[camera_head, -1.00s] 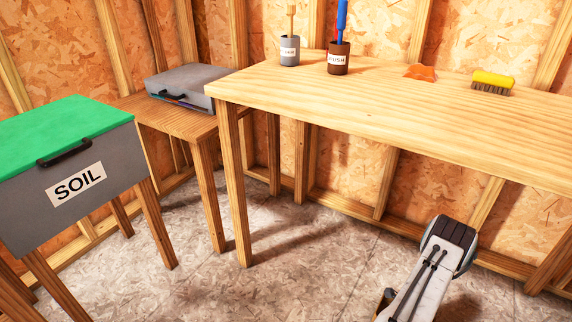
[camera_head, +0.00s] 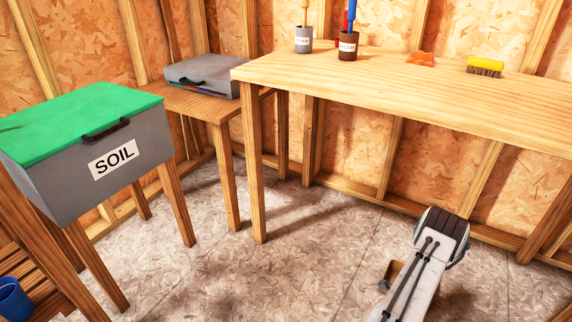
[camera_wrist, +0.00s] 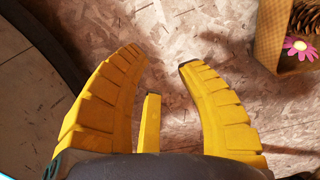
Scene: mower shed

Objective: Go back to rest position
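My gripper (camera_wrist: 160,75) shows in the wrist view with its yellow fingers spread apart and nothing between them. It points down at the bare speckled floor. In the head view my arm rises at the lower right, in front of the workbench, and the fingers are mostly hidden behind it.
The workbench (camera_head: 400,95) carries two labelled cups, an orange item (camera_head: 421,59) and a yellow brush (camera_head: 485,66). A green-lidded SOIL box (camera_head: 60,170) stands left. A grey case (camera_head: 200,75) lies on a low table. A cardboard box (camera_wrist: 268,40) holds a pinecone and pink flower.

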